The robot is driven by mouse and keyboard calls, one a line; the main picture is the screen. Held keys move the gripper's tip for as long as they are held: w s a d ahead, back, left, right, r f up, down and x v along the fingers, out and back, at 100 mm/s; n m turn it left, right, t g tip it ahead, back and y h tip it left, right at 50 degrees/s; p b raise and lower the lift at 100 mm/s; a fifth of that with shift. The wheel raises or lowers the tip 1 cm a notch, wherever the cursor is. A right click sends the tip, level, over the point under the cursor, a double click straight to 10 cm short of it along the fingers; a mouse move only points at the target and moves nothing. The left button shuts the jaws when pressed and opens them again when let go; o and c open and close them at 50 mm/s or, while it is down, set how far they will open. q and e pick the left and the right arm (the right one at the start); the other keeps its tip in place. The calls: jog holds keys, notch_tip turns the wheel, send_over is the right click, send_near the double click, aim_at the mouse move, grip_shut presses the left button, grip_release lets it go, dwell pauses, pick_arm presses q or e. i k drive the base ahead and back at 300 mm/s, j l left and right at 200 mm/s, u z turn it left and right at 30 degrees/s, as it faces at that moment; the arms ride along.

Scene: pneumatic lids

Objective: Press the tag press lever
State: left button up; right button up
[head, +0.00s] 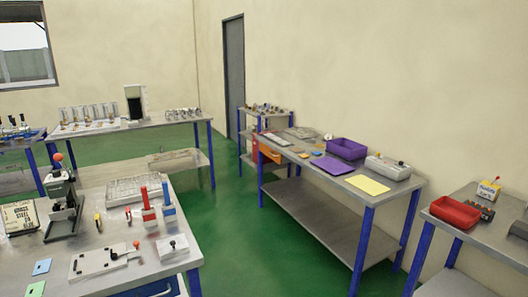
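Neither of my grippers is in view. A dark upright press (62,195) stands at the left of the near-left table, with a red ball knob (58,157) on its lever at the top. A flat pale fixture (98,262) with a small red-knobbed handle (136,244) lies at the front of the same table. I cannot tell for sure which of these is the tag press; no tag press label is readable.
The near-left table (120,285) also holds a boxed item (18,217), red and blue upright tools (148,205) and a clear tray (137,188). A middle table carries a purple bin (346,149) and a yellow sheet (367,185). Green floor (235,240) is clear between the tables.

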aim_at(57, 157)
jog(key=u, duration=1.3)
jog(key=i+l, duration=0.2)
jog(key=l, duration=0.15)
jog(key=i+l+u, duration=0.1)
jog(key=l, duration=0.25)
jog(key=i+l+u, duration=0.1)
jog(key=i+l, duration=0.4)
jog(key=l, duration=0.2)
jog(key=i+l+u, duration=0.1)
jog(key=l, duration=0.25)
jog(key=i+l, duration=0.25)
jog(key=l, duration=0.15)
jog(key=i+l+u, duration=0.1)
jog(key=l, duration=0.3)
jog(key=i, duration=0.1)
